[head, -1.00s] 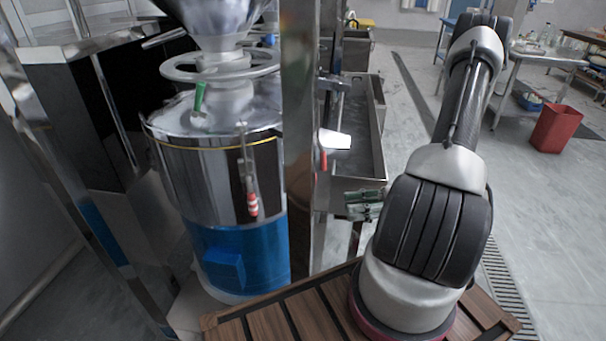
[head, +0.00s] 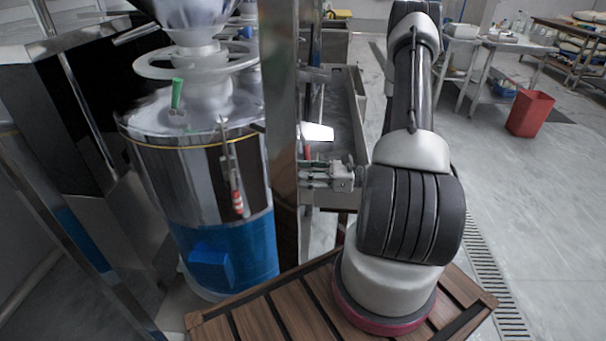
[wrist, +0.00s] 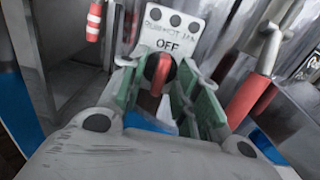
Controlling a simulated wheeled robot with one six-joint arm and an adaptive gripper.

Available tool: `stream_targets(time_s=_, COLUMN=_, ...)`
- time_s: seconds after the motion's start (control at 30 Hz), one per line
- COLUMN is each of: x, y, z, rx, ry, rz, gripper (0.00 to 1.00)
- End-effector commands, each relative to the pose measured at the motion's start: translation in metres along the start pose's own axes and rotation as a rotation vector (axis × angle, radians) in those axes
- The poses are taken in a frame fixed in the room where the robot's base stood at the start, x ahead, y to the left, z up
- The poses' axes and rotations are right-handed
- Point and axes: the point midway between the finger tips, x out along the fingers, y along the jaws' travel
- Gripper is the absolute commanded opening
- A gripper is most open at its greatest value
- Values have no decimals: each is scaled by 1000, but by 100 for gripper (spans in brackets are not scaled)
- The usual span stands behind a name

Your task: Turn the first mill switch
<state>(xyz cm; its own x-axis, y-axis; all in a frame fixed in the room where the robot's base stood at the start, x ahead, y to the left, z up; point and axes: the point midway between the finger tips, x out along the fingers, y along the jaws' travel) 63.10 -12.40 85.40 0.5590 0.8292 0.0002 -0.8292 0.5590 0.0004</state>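The switch is a white plate (wrist: 170,30) marked OFF with a red knob (wrist: 160,72) below the lettering, in the wrist view. My gripper (wrist: 160,92) is open, with green-padded fingers on either side of the red knob. Gaps show beside the knob; whether the fingertips reach past it I cannot tell. In the head view my gripper (head: 312,176) points left beside the steel post, and the switch plate cannot be made out. The nearest mill (head: 190,170) is a steel drum with a blue base and a red-handled lever.
A steel post (head: 283,120) stands between the mill and my gripper. In the wrist view, red handles show at upper left (wrist: 94,22) and right (wrist: 250,98). A steel trough (head: 352,115) lies behind my gripper. Open floor with a red bin (head: 530,113) is at right.

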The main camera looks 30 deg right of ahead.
Motion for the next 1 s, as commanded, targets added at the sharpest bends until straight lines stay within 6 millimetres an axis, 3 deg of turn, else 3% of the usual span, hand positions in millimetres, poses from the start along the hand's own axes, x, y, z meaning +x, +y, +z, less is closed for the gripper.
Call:
stream_targets(time_s=0.1, x=0, y=0, z=0, rx=0, ry=0, rz=0, gripper=28)
stream_targets(time_s=0.27, x=0, y=0, z=0, rx=0, ry=0, rz=0, gripper=0)
stream_targets(time_s=0.67, x=0, y=0, z=0, rx=28, ry=0, rz=0, gripper=0)
stream_targets(time_s=1.0, x=0, y=0, z=0, rx=233, ry=0, rz=0, gripper=0)
